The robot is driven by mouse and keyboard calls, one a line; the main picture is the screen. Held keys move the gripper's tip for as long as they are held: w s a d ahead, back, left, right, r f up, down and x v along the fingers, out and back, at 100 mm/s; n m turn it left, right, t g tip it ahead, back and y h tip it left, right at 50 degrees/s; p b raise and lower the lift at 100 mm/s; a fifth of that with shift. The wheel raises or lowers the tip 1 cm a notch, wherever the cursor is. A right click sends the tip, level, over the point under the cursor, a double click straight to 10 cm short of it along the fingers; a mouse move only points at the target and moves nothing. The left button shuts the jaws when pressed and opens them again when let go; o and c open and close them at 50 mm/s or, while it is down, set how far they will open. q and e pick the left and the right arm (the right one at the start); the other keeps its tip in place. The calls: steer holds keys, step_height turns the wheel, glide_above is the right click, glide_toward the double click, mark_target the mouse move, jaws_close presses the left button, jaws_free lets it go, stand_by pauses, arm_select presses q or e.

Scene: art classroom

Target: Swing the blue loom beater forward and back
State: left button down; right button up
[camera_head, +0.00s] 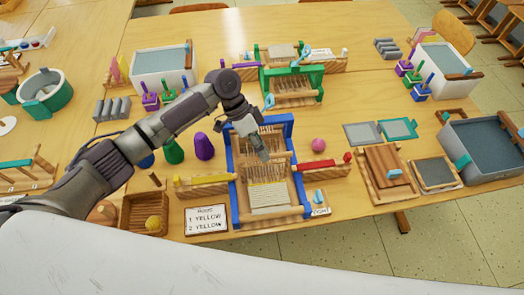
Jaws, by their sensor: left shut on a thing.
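The gripper and wrist hide part of the beater's top bar, so the exact contact is hidden. Pale woven cloth (268,196) lies on the loom's near part. My right gripper is not in view.
A card reading "YELLOW" (206,219) and a wooden box with a yellow ball (153,223) stand left of the loom. A red shuttle (318,164) and pink ball (319,145) lie close on its right. A green loom (291,86) stands behind.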

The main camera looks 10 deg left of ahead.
arm_select(q)
steer(key=c, duration=1.1)
jaws_free()
steer(key=shift+f, duration=0.1)
steer(key=shift+c, duration=0.2)
steer(key=shift+a, duration=0.1)
steer(key=v, duration=1.2)
steer(key=shift+w, duration=0.1)
